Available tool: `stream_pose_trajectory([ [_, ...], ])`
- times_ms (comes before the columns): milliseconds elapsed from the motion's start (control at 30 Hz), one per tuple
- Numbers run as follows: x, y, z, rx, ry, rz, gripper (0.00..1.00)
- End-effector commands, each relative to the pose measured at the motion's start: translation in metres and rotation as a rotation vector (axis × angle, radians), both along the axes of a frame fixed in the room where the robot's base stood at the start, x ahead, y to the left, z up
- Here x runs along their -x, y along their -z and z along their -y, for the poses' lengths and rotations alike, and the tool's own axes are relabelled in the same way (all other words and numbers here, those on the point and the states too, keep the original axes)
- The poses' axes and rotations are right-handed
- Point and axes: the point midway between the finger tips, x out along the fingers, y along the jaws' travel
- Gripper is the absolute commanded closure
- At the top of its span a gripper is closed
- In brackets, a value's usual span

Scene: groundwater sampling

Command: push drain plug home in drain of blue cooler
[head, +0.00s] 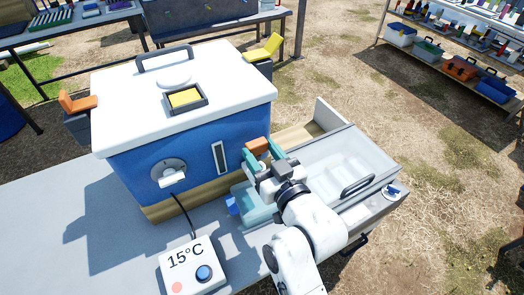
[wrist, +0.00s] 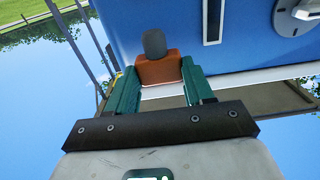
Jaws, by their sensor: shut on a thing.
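The blue cooler (head: 130,178) with a white lid stands on the grey table at the left. My gripper (head: 262,158) has teal fingers and is beside the right part of the cooler's front face. It is shut on the drain plug (head: 257,146), an orange block. In the wrist view the plug (wrist: 158,70) sits between the fingers (wrist: 158,78), its grey rounded end pointing away from my wrist. The cooler (wrist: 260,45) lies behind and to its right there. The drain is not visible, and I cannot tell whether the plug touches the cooler.
A white box (head: 190,268) reading 15°C is wired to a dial (head: 168,172) on the cooler. A clear-lidded bin (head: 345,165) lies right of my gripper, with a teal tray (head: 258,208) below. An orange latch and a yellow latch stick out at the cooler's sides.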

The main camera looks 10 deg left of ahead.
Motion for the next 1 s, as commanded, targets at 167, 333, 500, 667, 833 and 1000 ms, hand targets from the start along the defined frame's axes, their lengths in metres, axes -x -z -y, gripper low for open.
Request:
stream_pose_trajectory([
  [167, 0.000, 0.017, 0.000, -0.001, 0.000, -0.001, 0.82],
  [333, 0.000, 0.020, 0.000, -0.001, 0.000, 0.000, 0.82],
  [500, 0.000, 0.020, 0.000, -0.001, 0.000, 0.001, 0.82],
  [667, 0.000, 0.020, 0.000, 0.000, 0.000, 0.000, 0.82],
  [833, 0.000, 0.020, 0.000, 0.000, 0.000, 0.000, 0.82],
  [1000, 0.000, 0.020, 0.000, -0.001, -0.001, 0.001, 0.82],
])
